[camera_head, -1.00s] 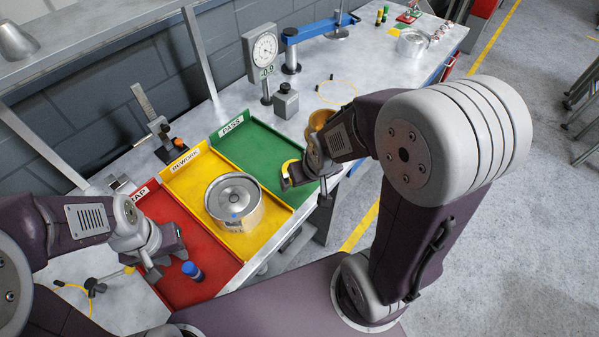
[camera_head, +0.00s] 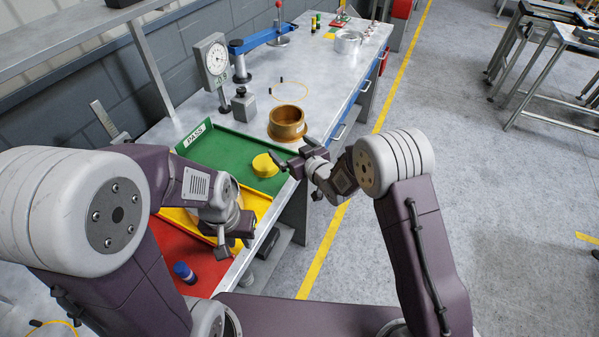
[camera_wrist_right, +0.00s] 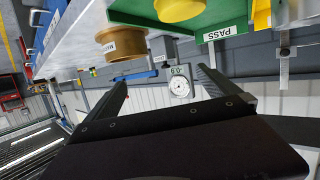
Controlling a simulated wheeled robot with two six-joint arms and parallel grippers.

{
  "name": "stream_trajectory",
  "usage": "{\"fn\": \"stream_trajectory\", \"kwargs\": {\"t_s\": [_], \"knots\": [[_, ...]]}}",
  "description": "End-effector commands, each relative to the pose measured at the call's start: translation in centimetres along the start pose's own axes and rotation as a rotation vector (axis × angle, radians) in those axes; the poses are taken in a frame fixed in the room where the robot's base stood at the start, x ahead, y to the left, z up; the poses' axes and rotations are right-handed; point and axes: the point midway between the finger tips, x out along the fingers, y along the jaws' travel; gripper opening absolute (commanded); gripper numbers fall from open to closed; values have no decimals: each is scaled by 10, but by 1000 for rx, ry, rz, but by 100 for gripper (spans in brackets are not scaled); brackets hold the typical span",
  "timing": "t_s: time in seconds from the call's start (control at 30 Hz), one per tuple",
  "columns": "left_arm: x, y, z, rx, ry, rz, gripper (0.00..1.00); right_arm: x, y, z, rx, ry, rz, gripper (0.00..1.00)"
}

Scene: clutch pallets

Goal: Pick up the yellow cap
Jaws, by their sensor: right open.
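The yellow cap (camera_head: 264,165) sits on the green PASS tray (camera_head: 222,146), near its right front corner. My right gripper (camera_head: 289,158) is open and empty, just right of the cap at the tray's edge, with no clear contact. In the right wrist view the cap (camera_wrist_right: 180,9) shows at the top edge, partly cut off, beyond the open fingers (camera_wrist_right: 163,88).
A brass-coloured ring (camera_head: 287,123) stands behind the cap. A dial gauge (camera_head: 213,62) and a small grey block (camera_head: 244,105) stand farther back. A blue-capped cylinder (camera_head: 184,272) is in the red tray (camera_head: 180,245).

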Motion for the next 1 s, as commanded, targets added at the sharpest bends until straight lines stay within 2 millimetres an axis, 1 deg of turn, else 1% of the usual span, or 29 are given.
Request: {"fn": "stream_trajectory", "kwargs": {"t_s": [0.03, 0.1, 0.2, 0.23, 0.33, 0.43, 0.63, 0.87, 1.0], "knots": [[6, 0, 1, 0, 0, 0, 27, 8, -17, 26, -1, -31, -29, 100], [8, 0, 1, 0, 0, 0, 27, 11, -33, 50, -1, -66, -57, 100], [10, 0, 1, 0, 0, 0, 27, 12, -49, 71, -3, -100, -83, 100], [10, 0, 1, 0, 0, 0, 27, 12, -53, 74, -3, -105, -88, 100], [11, 0, 1, 0, 0, 0, 27, 13, -60, 76, -7, -108, -100, 100], [8, 0, 1, 0, 0, 0, 27, 17, -60, 76, -7, -108, -100, 100], [2, 0, 0, 0, 0, 0, 27, 45, -63, 79, -6, -108, -99, 100], [0, 0, 0, 0, 0, 0, 27, 55, -63, 80, -6, -109, -98, 100], [-7, 0, -1, 0, 0, 0, 27, 77, -66, 84, -7, -109, -99, 100]]}}
